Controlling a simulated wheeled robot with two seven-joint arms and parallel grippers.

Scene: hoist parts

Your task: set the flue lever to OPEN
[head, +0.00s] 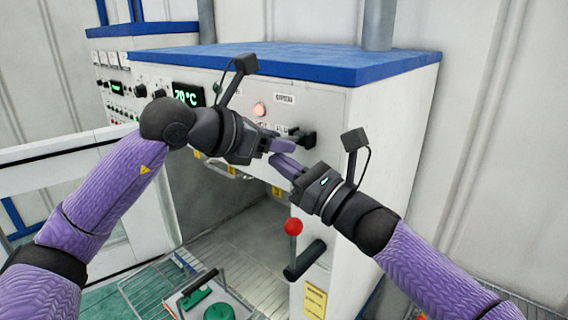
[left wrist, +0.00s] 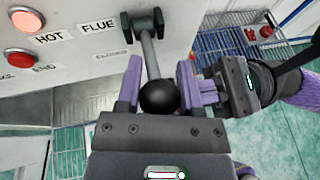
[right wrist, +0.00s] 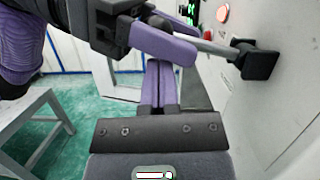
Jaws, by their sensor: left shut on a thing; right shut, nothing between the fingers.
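The flue lever has a black bracket (head: 305,140) on the furnace's front panel, a grey rod (left wrist: 150,55) and a black ball knob (left wrist: 159,97). A FLUE label (left wrist: 98,26) and a small label that seems to read CLOSED (left wrist: 113,54) are beside the bracket. My left gripper (head: 280,146) is shut on the lever at its knob, one finger on each side. My right gripper (head: 283,166) is shut and empty just below the left fingers; it also shows in the right wrist view (right wrist: 161,85). The knob is hidden in the head view.
Below, a red-knobbed lever (head: 293,227) and a black handle (head: 304,262) stick out of the furnace front. The open chamber (head: 240,210) is left of them. A tray with a green item (head: 218,312) stands at the bottom. The right gripper is close to the left one.

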